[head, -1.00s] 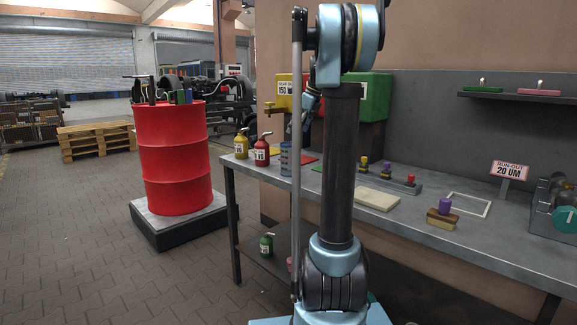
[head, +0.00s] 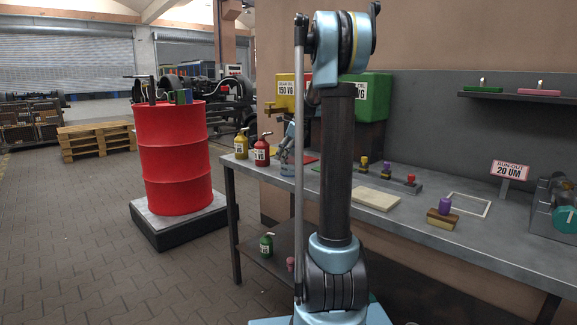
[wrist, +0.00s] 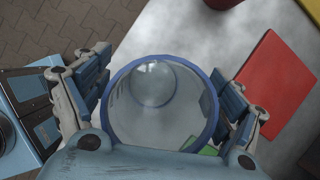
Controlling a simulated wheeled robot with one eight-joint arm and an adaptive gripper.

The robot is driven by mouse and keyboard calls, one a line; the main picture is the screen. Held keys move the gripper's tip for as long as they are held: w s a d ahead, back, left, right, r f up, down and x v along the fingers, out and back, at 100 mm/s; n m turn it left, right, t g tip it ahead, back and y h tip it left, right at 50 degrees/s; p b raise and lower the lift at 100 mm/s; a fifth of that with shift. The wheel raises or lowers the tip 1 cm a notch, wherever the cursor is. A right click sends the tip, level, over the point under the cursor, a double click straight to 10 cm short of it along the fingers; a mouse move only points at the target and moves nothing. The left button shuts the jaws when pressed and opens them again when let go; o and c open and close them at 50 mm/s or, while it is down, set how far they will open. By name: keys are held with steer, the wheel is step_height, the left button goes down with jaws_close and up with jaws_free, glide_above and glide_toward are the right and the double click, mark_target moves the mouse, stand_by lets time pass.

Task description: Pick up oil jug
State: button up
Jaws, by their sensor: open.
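A jug with a blue rim and a grey, see-through look (wrist: 212,100) stands on the bench top, seen from above in the wrist view. In the head view the jug (head: 287,171) shows low beside the dark arm column, mostly covered by my gripper. My gripper (wrist: 165,100) is open, with one finger on each side of the jug. I cannot tell whether the fingers touch it. In the head view my gripper (head: 288,143) is right over the jug.
A yellow oil can (head: 241,147) and a red oil can (head: 261,153) stand left of the jug on the grey bench (head: 410,215). A red mat (wrist: 278,85) lies beside the jug. A green can (head: 266,245) is on the lower shelf. A red drum (head: 172,155) stands left.

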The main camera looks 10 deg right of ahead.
steer(key=shift+w+a+f, duration=0.1)
steer(key=shift+a+f, duration=0.05)
steer(key=shift+f, duration=0.25)
steer(key=c, duration=1.1)
steer(key=shift+r, duration=0.1)
